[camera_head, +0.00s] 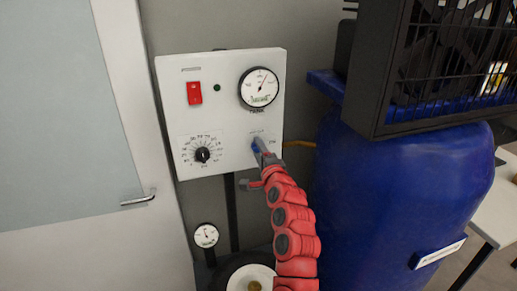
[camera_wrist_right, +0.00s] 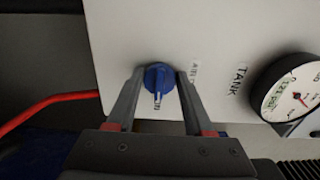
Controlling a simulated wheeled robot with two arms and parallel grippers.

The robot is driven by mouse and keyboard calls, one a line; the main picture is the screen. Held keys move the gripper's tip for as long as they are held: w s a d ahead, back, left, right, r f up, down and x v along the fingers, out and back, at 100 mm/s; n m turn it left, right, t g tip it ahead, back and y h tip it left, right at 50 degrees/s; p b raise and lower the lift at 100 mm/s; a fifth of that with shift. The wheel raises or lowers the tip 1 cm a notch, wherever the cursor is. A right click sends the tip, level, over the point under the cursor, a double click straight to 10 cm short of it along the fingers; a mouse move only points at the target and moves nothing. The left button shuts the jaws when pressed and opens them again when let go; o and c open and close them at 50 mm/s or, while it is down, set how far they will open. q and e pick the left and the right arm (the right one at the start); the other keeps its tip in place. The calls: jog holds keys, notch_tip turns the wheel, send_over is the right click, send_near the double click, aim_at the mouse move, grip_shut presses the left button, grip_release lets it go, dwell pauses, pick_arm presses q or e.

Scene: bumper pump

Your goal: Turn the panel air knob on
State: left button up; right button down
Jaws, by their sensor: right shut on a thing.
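The white control panel (camera_head: 222,120) stands upright on a post against the wall. The blue air knob (camera_head: 257,146) is at its lower right, partly hidden by my right gripper (camera_head: 262,152) in the head view. In the right wrist view, the blue knob (camera_wrist_right: 158,78) with a pale pointer sits between the two fingers of my right gripper (camera_wrist_right: 158,84), which is shut on it. My right arm comes up from below, red and segmented. My left gripper does not show.
The panel also bears a red switch (camera_head: 194,93), a round gauge (camera_head: 259,88) and a black dial (camera_head: 203,154). A blue barrel (camera_head: 395,190) with a black fan box (camera_head: 440,70) stands close on the right. A smaller gauge (camera_head: 206,236) is below. A door (camera_head: 60,130) is at left.

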dwell(0.3)
jog(key=shift+c, duration=1.4)
grip_release()
jog(key=shift+s, duration=0.1)
jog(key=p+v, duration=0.2)
jog(key=v, duration=1.5)
jog(key=shift+p, duration=0.4)
jog(key=shift+d, duration=0.15)
